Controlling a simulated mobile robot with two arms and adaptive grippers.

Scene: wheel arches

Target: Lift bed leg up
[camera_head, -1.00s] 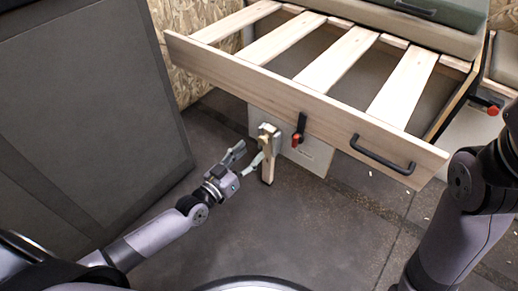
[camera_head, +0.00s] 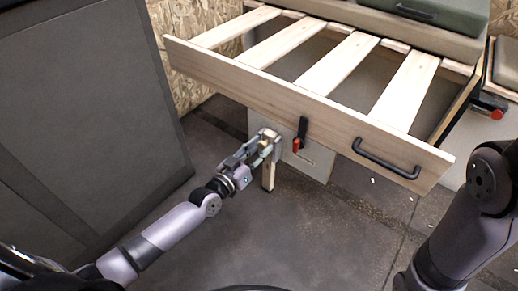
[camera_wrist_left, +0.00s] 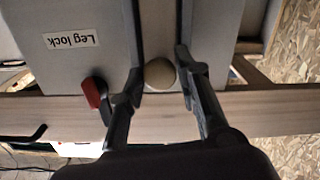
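The wooden bed leg (camera_head: 268,176) stands upright below the front board of the slatted bed frame (camera_head: 300,108). My left gripper (camera_head: 266,146) is at the upper part of the leg. In the left wrist view its two fingers (camera_wrist_left: 160,76) stand apart on either side of the leg's round wooden end (camera_wrist_left: 160,73), with narrow gaps seeming to show beside it. A red-tipped lock handle (camera_head: 299,140) hangs right of the leg; its red end also shows in the wrist view (camera_wrist_left: 94,92). My right gripper is out of view.
A panel labelled "Leg lock" (camera_wrist_left: 72,40) is beside the leg. A black handle (camera_head: 386,158) is on the front board's right side. A tall dark grey panel (camera_head: 85,120) stands at left.

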